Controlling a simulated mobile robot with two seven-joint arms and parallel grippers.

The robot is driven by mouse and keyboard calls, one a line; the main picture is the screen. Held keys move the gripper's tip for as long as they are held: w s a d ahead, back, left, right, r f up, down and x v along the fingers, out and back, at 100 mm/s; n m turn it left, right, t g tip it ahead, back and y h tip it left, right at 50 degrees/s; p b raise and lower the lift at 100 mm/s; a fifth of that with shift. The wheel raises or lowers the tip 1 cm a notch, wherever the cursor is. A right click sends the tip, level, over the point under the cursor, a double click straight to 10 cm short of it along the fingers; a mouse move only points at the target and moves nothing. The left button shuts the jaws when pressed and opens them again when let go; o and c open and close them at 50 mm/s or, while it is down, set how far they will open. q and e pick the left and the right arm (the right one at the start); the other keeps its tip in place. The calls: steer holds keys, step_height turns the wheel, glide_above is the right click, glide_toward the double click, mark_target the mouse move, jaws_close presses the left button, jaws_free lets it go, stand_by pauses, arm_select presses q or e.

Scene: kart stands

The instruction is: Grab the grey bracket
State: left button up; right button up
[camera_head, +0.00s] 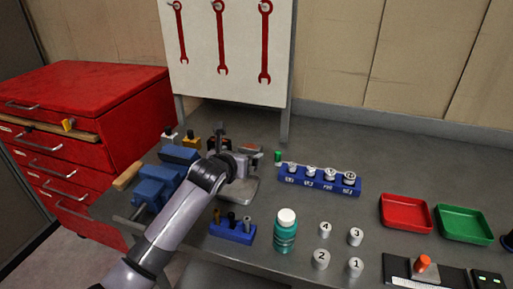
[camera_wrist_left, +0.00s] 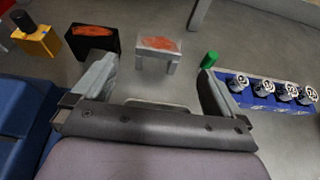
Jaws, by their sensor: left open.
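The grey bracket (camera_wrist_left: 158,50) is a small block on two legs with an orange-red patch on top. It stands upright on the bench in the left wrist view, ahead of my left gripper (camera_wrist_left: 157,72). The gripper is open and empty, and the bracket shows between its fingers but beyond their tips. A similar black bracket (camera_wrist_left: 92,40) stands just left of it. In the head view, my left gripper (camera_head: 228,145) reaches over the back left of the bench and partly hides this area. My right gripper does not show.
Left are a yellow block (camera_wrist_left: 36,36) and a blue vise (camera_head: 155,185). Right are a green cylinder (camera_wrist_left: 209,59) and a blue rack of numbered weights (camera_head: 318,182). A teal bottle (camera_head: 285,233) stands in front. A tool board (camera_head: 228,60) rises behind.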

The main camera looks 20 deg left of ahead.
mark_target(248, 150)
arm_select(q)
steer(key=shift+x, duration=3.2)
